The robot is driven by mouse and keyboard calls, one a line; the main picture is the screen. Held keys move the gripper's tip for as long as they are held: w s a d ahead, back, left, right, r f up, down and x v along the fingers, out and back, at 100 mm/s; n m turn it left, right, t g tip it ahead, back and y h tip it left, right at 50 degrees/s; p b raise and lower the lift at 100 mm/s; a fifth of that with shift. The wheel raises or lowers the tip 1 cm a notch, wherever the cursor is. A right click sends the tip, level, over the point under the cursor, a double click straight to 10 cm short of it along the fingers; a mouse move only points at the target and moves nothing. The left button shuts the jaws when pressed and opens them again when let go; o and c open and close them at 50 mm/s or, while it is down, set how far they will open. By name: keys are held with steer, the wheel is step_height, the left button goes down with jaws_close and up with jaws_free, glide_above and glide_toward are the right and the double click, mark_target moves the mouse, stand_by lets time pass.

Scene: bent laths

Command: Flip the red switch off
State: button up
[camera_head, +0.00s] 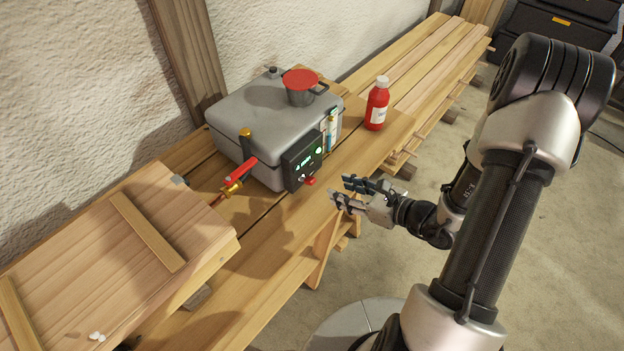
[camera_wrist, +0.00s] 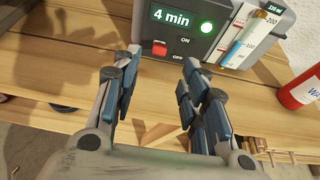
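The red switch (camera_head: 309,181) sticks out low on the dark control panel (camera_head: 297,166) at the front of a grey metal box (camera_head: 240,112). In the wrist view the red switch (camera_wrist: 159,48) is beside the ON and OFF labels; I cannot tell its position for sure. The panel's display (camera_wrist: 178,19) reads "4 min" and a green light (camera_wrist: 207,27) is lit. My gripper (camera_head: 343,191) is open and empty, a little in front of the panel, apart from the switch. In the wrist view my gripper's fingers (camera_wrist: 158,68) spread below the switch.
A red bottle (camera_head: 377,104) stands right of the box on the wooden bench (camera_head: 270,235). A red-topped pot (camera_head: 300,88) sits on the box. A red-handled valve (camera_head: 238,173) is left of the panel, and a gauge tube (camera_head: 331,131) right. A wooden crate (camera_head: 110,255) lies at left.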

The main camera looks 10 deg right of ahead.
mark_target(313, 180)
steer(key=b+x, duration=0.2)
steer(key=x, duration=1)
steer(key=shift+r+b, duration=0.15)
steer(key=shift+b, duration=0.2)
jaws_close()
